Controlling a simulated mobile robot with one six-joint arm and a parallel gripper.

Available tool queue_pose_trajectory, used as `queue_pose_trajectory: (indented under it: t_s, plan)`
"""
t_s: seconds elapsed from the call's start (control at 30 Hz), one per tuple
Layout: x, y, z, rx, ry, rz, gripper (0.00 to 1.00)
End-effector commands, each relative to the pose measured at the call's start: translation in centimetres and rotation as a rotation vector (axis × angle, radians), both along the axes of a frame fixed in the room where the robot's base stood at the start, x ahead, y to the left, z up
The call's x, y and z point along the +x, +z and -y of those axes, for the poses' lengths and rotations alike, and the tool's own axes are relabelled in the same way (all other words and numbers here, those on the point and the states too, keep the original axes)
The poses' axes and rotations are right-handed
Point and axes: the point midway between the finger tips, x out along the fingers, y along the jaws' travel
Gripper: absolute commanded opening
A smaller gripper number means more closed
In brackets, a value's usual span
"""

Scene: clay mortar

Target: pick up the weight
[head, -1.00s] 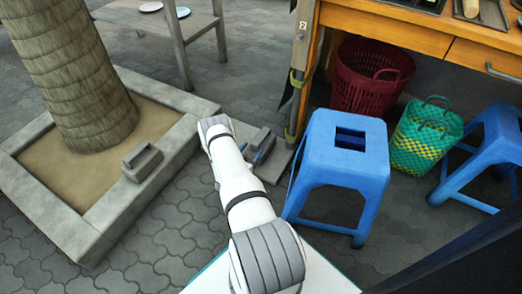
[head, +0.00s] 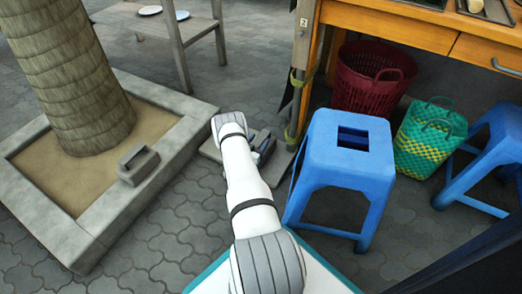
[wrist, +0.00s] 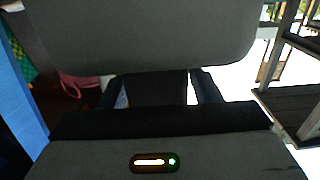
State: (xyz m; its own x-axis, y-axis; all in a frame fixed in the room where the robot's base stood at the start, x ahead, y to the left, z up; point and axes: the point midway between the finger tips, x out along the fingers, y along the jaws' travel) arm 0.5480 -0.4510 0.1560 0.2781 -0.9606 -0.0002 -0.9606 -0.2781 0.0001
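A grey block-like weight (head: 262,140) with a raised top sits on a low slab, just right of my arm's far end in the head view. Another similar grey weight (head: 138,165) rests on the planter's rim. In the wrist view a large grey block (wrist: 140,35) fills the top, probably the nearer weight. My gripper (wrist: 158,80) has its two dark blue fingers spread apart. A dark piece lies between them, with small light gaps beside it. I cannot tell whether the fingers touch it. In the head view my arm hides most of the gripper.
A blue stool (head: 350,150) stands close to the right. A red basket (head: 372,85) and a green-yellow basket (head: 428,140) are behind it, under a wooden table (head: 400,30). The stone planter (head: 75,240) with a trunk is at left. Paving between is clear.

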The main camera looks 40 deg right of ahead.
Motion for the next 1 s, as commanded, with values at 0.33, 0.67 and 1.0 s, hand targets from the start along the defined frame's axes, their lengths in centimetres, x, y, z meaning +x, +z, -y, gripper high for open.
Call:
queue_pose_trajectory:
  t_s: [0.33,0.67,1.0]
  plan:
    - [0.02,-0.02,-0.07,0.0,0.001,0.0,0.28]
    - [0.08,-0.03,-0.13,0.0,0.002,0.0,0.01]
    - [0.13,-0.02,-0.16,0.0,0.003,0.0,0.0]
